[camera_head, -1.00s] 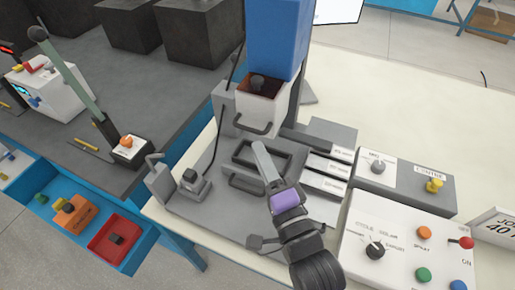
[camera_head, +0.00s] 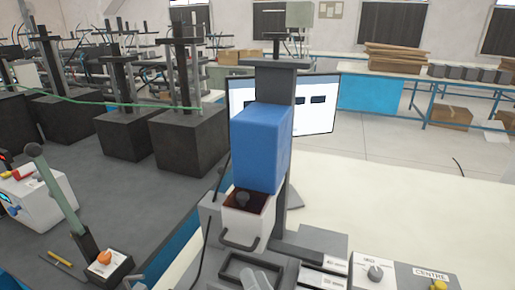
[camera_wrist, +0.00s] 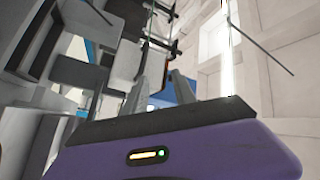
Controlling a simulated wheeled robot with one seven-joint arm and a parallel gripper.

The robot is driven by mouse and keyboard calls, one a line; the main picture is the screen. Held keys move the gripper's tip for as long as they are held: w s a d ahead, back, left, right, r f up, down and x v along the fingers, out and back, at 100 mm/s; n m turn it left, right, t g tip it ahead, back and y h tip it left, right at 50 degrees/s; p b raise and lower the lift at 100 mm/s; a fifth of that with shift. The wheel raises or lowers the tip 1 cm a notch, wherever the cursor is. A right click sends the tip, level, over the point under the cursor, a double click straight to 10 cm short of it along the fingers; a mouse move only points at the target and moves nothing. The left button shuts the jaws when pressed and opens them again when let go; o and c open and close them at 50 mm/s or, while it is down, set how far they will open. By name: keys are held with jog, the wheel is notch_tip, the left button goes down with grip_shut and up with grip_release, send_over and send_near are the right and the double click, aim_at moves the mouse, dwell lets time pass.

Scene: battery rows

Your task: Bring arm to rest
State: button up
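My gripper (camera_wrist: 157,77) shows in the wrist view beyond its purple body. Its two grey fingers stand apart with nothing held between them. In the head view only what looks like a pale fingertip shows at the bottom edge, in front of the press; the rest of my arm is out of frame. The press (camera_head: 262,150) has a blue upper housing and a white lower head with a handle.
A grey control box (camera_head: 375,268) stands right of the press on the pale table (camera_head: 420,215). A lever box (camera_head: 105,268) and several black blocks (camera_head: 190,140) stand on the dark bench to the left. A monitor (camera_head: 315,105) is behind the press.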

jog(key=s+d+f+n+g+h, duration=0.1)
jog(key=s+d+f+h, duration=0.1)
jog(key=s+d, duration=0.4)
jog(key=s+d+f+n+g+h, duration=0.1)
jog(key=s+d, duration=0.6)
jog(key=s, duration=0.7)
jog(key=s+d+f+n+g+h, duration=0.1)
jog(key=s+d+f+n+h, duration=0.2)
jog(key=s, duration=0.7)
jog(key=d+f+h, duration=0.2)
jog(key=d+h, duration=0.1)
jog(key=d, duration=0.1)
jog(key=shift+g, duration=0.4)
